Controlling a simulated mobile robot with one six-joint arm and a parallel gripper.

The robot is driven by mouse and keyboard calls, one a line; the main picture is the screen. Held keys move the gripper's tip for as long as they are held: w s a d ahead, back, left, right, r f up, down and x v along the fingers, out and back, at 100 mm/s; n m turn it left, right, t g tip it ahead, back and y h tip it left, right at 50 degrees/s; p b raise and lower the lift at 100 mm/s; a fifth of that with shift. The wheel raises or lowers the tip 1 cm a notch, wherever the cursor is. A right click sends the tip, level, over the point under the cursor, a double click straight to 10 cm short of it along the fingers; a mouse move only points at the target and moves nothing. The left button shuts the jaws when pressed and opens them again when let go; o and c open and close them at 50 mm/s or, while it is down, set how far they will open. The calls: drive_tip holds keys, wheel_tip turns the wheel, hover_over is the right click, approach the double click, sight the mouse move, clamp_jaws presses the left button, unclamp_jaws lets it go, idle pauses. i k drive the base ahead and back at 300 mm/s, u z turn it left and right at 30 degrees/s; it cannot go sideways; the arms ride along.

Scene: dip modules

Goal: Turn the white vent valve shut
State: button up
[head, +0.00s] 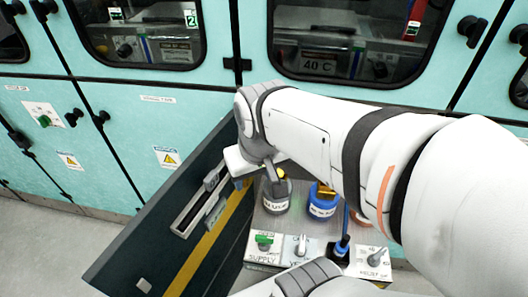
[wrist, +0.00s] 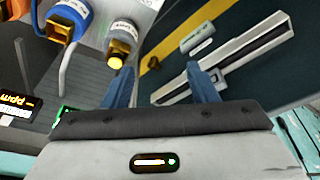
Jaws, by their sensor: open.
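The white vent valve (head: 301,245) shows in the head view as a small upright white handle on a pale plate whose label is partly covered. It stands between the green supply valve (head: 264,241) and the grey relief valve (head: 376,257). In the wrist view I cannot make out the vent valve for certain. My gripper (wrist: 163,86) is open, its two blue fingers apart with nothing between them. It points toward the area between a grey bottle with a yellow cap (wrist: 122,38) and the dark side panel.
A blue-collared bottle (head: 323,203) and a grey bottle (head: 277,197) stand behind the valves. The dark panel (head: 150,235) with a slotted rail rises at the left. A meter with an orange display (wrist: 18,104) is at the wrist view's left edge. Teal cabinets stand behind.

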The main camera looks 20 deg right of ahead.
sight(302, 236)
drive_tip(key=z, duration=1.15)
drive_tip(key=k, duration=1.1)
drive_tip(key=u, duration=0.55)
drive_tip(key=i, duration=0.5)
